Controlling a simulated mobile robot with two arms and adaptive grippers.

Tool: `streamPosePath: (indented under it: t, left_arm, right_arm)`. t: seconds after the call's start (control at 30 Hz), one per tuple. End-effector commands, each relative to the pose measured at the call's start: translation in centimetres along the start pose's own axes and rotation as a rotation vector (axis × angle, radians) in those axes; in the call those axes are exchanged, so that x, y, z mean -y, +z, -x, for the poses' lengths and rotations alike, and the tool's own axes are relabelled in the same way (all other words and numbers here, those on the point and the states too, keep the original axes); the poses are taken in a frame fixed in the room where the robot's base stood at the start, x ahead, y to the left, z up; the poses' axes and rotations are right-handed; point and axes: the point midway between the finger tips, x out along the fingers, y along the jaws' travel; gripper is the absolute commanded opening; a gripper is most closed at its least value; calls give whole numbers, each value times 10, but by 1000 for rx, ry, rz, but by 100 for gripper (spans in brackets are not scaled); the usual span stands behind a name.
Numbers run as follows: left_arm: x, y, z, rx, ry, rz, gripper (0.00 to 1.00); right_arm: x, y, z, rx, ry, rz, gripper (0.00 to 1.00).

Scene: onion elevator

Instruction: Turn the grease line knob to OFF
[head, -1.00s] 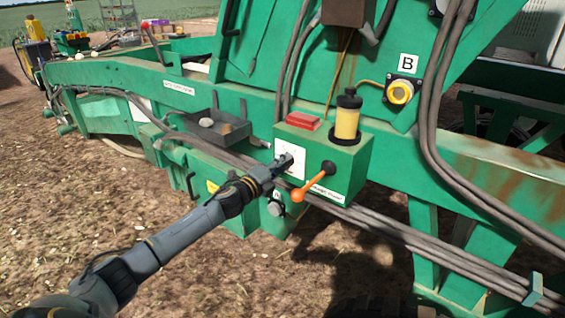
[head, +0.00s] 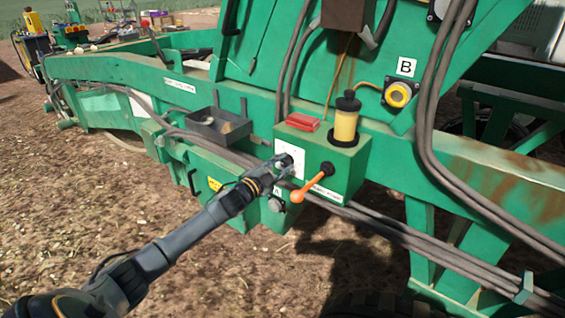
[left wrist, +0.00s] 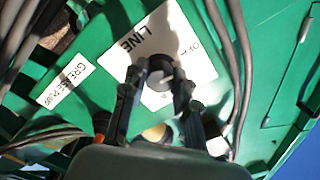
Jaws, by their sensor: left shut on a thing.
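The grease line knob (left wrist: 158,73) is a dark round knob with a pale pointer mark, on a white plate (left wrist: 187,48) lettered "LINE". My left gripper (left wrist: 160,82) has its two fingers on either side of the knob and is shut on it. In the head view my left gripper (head: 284,163) reaches the white plate (head: 296,154) on the front of the green box (head: 345,172) and hides the knob. I cannot read clearly which setting the pointer faces. My right gripper is not in view.
An orange-handled lever (head: 309,189) sticks out just right of the gripper. A yellow cup with a black cap (head: 346,122) and a red block (head: 302,122) are on the box top. Cables (head: 400,241) run below. A grey tray (head: 216,126) is to the left.

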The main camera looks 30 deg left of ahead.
Motion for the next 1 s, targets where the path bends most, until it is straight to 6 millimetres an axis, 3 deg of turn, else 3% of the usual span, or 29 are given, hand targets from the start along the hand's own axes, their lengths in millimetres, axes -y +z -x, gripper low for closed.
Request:
streamPosePath:
  t: [0.4, 0.87, 0.9, 1.0]
  left_arm:
    - [0, 1, 0, 2, 0, 154, 0]
    - [-1, 1, 0, 2, 1, 168, 0]
    - [-1, 1, 0, 2, 1, 168, 31]
    - [-1, 1, 0, 2, 1, 167, 51]
  right_arm:
    - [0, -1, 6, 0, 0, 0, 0]
    - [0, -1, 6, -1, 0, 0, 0]
    - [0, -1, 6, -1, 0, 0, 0]
    - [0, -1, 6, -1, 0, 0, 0]
